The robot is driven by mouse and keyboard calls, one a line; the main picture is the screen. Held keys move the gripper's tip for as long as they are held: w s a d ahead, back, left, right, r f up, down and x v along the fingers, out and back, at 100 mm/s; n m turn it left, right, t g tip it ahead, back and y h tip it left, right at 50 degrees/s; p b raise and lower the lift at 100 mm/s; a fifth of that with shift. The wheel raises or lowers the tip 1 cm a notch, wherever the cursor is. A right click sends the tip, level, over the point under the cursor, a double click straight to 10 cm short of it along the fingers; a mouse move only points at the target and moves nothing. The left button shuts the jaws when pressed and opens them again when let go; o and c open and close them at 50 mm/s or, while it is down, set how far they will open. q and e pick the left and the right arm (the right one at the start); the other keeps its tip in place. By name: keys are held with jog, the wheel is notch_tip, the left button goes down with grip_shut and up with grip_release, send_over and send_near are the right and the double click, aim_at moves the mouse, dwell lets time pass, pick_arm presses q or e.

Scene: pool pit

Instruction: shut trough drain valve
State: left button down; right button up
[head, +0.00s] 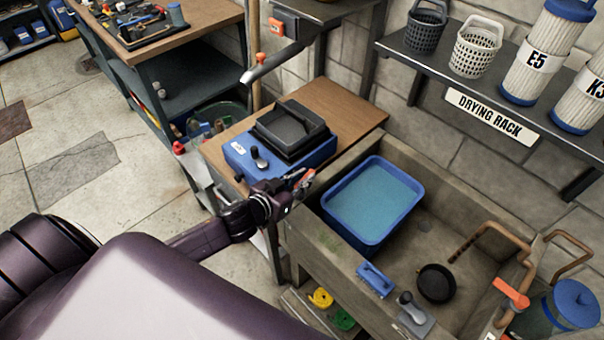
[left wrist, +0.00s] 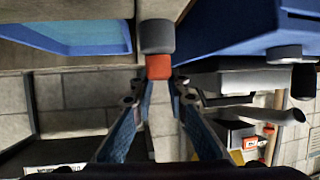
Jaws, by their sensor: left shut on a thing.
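The concrete trough (head: 455,185) stands at the right with a blue tub (head: 335,215) of water in it. An orange lever (head: 510,292) sits by the copper pipe (head: 497,232) at the trough's right end; I cannot tell whether it is the drain valve. My left gripper (head: 299,183) is at the trough's left end, beside the blue scale, shut on a small red and grey thing. In the left wrist view the gripper (left wrist: 160,80) has its fingertips at the red part (left wrist: 159,67), with the grey part (left wrist: 157,36) beyond. My right gripper is not seen.
A blue scale (head: 240,160) with a black tray stands on the wooden bench left of the trough. A blue-handled brush (head: 375,280), a black round thing (head: 436,283) and a grey-handled tool (head: 412,308) lie near the trough's front. A drying rack (head: 405,52) with baskets and filters hangs above.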

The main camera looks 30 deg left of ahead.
pick_arm(q)
jog(key=shift+d+m+g+h+p, duration=0.1)
jog(key=shift+m+g+h+p, duration=0.3)
jog(key=shift+m+h, duration=0.65)
jog(key=c, duration=1.9)
grip_release()
jog(key=shift+s, duration=0.15)
jog(key=v, duration=1.1)
jog(key=shift+s+a+r, duration=0.1)
jog(key=shift+s+a, duration=0.1)
jog(key=shift+s, duration=0.1)
